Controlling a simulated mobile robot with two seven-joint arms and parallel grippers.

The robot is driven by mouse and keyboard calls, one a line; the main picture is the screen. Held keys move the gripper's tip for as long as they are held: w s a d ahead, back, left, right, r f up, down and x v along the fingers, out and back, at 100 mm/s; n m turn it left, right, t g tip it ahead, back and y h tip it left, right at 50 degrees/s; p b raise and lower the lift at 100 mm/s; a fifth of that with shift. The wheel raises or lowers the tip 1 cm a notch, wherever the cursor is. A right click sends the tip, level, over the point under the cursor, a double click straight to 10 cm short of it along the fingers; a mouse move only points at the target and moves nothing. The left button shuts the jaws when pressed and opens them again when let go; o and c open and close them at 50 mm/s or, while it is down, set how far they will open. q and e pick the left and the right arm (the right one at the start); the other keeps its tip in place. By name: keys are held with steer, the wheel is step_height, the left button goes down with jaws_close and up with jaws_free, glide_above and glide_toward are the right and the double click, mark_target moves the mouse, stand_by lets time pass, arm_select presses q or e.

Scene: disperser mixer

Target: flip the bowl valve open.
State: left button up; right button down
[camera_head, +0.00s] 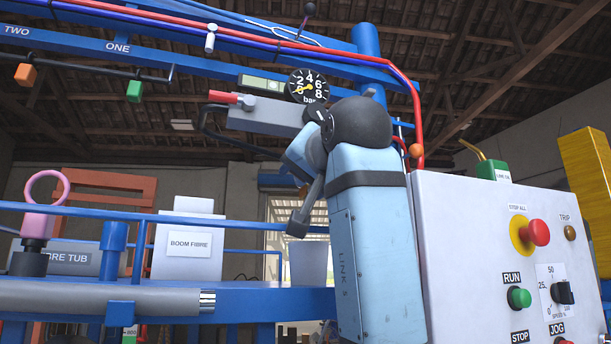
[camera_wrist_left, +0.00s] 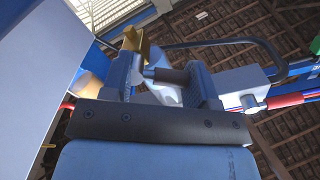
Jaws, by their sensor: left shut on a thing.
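My left gripper (camera_head: 304,195) is below and left of the dark joint of my blue arm in the head view, and my own wrist partly hides it. In the left wrist view its two grey-blue fingers (camera_wrist_left: 163,82) are shut on a short dark cylindrical grip (camera_wrist_left: 166,76). A brass fitting (camera_wrist_left: 135,42) shows just beyond the fingers; the grip and fitting appear to belong to the bowl valve. Most of the valve is hidden in the head view, so I cannot tell its exact position. My right gripper is not in view.
A grey block with a red handle (camera_head: 222,97) and black hose is close above the gripper. A pressure gauge (camera_head: 308,86) is beside it. A control panel (camera_head: 470,240) stands right of my arm. A blue rail (camera_head: 230,221) and pale cup (camera_head: 309,264) are below.

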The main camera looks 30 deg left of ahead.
arm_select(q)
steer(key=shift+n, duration=0.3)
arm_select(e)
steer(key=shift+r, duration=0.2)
arm_select(q)
steer(key=shift+n+p, duration=0.3)
steer(key=shift+p, duration=0.05)
steer(key=shift+s+a+f+n+p, duration=0.15)
steer(key=shift+n+p, duration=0.2)
steer(key=shift+n, duration=0.35)
steer(key=shift+f+n, duration=0.15)
steer(key=shift+n, duration=0.55)
steer(key=shift+f+n+p, duration=0.3)
steer(key=shift+n+p, duration=0.35)
steer(key=shift+n, duration=0.75)
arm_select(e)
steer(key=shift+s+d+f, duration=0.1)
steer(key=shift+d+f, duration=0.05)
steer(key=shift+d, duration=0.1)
arm_select(q)
steer(key=shift+f, duration=0.1)
